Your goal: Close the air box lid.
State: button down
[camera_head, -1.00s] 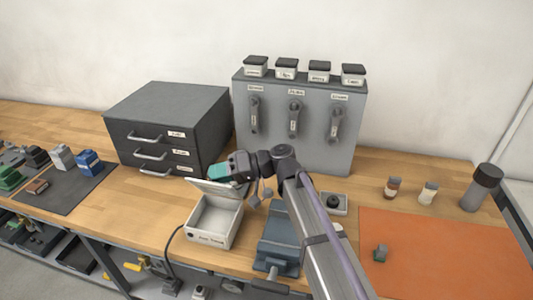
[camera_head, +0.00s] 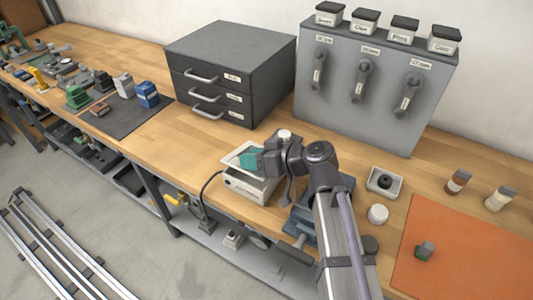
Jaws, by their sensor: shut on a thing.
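The air box (camera_head: 243,187) is a pale box with a label on its front, standing near the front edge of the wooden bench. Its lid (camera_head: 231,158) is over the box top, and the opening no longer shows. My gripper (camera_head: 250,158), with teal fingers, is at the lid and shut on it. The wrist and fingers hide the lid's right part, so I cannot tell whether it is fully down.
A dark drawer cabinet (camera_head: 222,65) stands behind the box. A grey panel with levers (camera_head: 375,90) is at the back right. A blue-grey vise (camera_head: 303,222) stands right of the box, beside my arm. A black cable runs left of the box.

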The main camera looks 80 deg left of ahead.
jog(key=shift+s+d+f, duration=0.1)
jog(key=shift+d+f, duration=0.05)
dwell(0.3)
jog(key=c, duration=0.9)
grip_release()
jog(key=p+v, duration=0.3)
jog(key=v, duration=0.7)
jog(key=shift+w+d+p, duration=0.2)
jog(key=shift+w+p, duration=0.15)
